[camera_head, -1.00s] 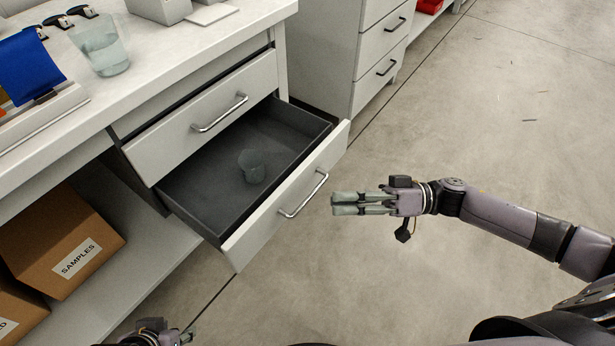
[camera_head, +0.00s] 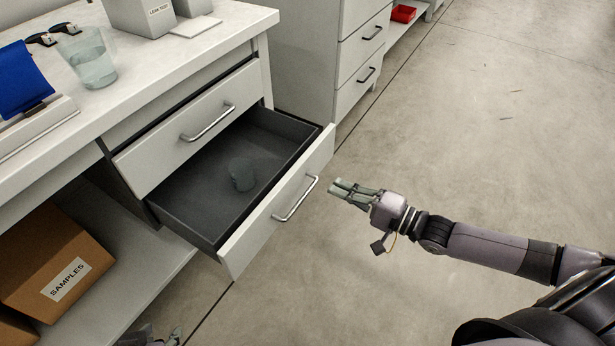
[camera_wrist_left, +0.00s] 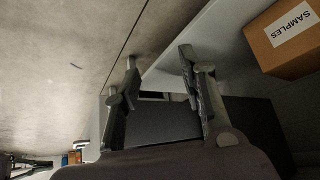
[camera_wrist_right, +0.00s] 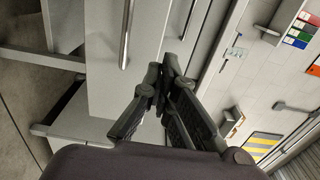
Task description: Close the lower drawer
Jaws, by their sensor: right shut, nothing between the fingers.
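The lower drawer (camera_head: 283,211) stands pulled out of the white bench, with a silver bar handle on its front. A small clear cup (camera_head: 242,174) sits inside on its dark floor. The upper drawer (camera_head: 190,136) above it is shut. My right gripper (camera_head: 334,187) is shut and empty, just to the right of the lower drawer's front and apart from it. In the right wrist view its fingertips (camera_wrist_right: 168,68) meet near a pale drawer front. My left gripper (camera_head: 174,335) is low at the bottom edge; the left wrist view shows its fingers (camera_wrist_left: 158,58) spread with nothing between them.
A brown SAMPLES box (camera_head: 55,265) rests on the shelf under the bench. A glass of water (camera_head: 90,62) and a blue item (camera_head: 22,80) stand on the bench top. A grey cabinet (camera_head: 340,50) stands behind. The floor to the right is clear.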

